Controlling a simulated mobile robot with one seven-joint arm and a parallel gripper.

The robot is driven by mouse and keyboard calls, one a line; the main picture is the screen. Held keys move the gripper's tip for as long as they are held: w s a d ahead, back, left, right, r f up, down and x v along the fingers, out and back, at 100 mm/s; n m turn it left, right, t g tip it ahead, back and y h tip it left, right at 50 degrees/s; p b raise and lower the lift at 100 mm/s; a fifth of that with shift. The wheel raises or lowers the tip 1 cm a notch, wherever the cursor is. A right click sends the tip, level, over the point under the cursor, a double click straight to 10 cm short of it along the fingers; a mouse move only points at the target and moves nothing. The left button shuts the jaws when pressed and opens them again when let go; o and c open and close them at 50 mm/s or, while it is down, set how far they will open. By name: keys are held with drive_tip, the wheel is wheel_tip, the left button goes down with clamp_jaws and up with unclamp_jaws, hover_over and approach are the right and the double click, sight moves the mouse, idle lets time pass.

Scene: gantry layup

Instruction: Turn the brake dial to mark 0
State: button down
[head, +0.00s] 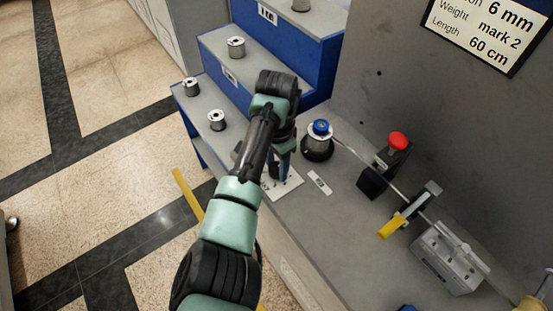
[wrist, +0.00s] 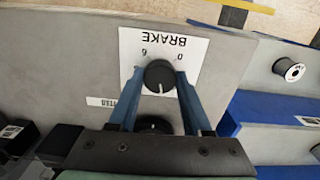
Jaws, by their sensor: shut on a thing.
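The brake dial (wrist: 160,74) is a round black knob on a white plate (wrist: 130,42) printed BRAKE, upside down in the wrist view. The digits 0 and 6 show on the plate just beyond the knob, 0 to the right and 6 to the left. A short white line on the near side of the dial points towards my wrist, away from the digits. My gripper (wrist: 161,76) has its two blue fingers closed on opposite sides of the dial. In the head view my gripper (head: 279,165) reaches down over the plate (head: 287,186) and hides the dial.
A spool with a blue cap (head: 319,140) stands right beside my gripper. A red button (head: 398,140), a yellow-handled clamp (head: 391,228) and a grey box (head: 449,258) lie along the bench to the right. Blue steps (head: 262,58) with several spools stand behind.

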drive_tip(key=n+p, duration=0.1)
drive_tip(key=n, duration=0.1)
drive_tip(key=n+p, duration=0.2)
drive_tip(key=n, duration=0.1)
drive_tip(key=shift+d+r+n, duration=0.1)
drive_tip(key=shift+r+n, duration=0.1)
drive_tip(key=shift+n, duration=0.1)
drive_tip(key=n+p, duration=0.2)
drive_tip(key=n, duration=0.4)
drive_tip(key=n+p, duration=0.1)
drive_tip(key=n, duration=0.5)
drive_tip(key=shift+w+n, duration=0.1)
drive_tip(key=shift+n, duration=0.2)
drive_tip(key=n, duration=0.5)
drive_tip(key=shift+n, duration=0.7)
drive_tip(key=c, duration=0.7)
unclamp_jaws()
drive_tip(key=o, duration=0.4)
drive_tip(key=shift+f, duration=0.15)
drive_tip(key=shift+c, duration=0.2)
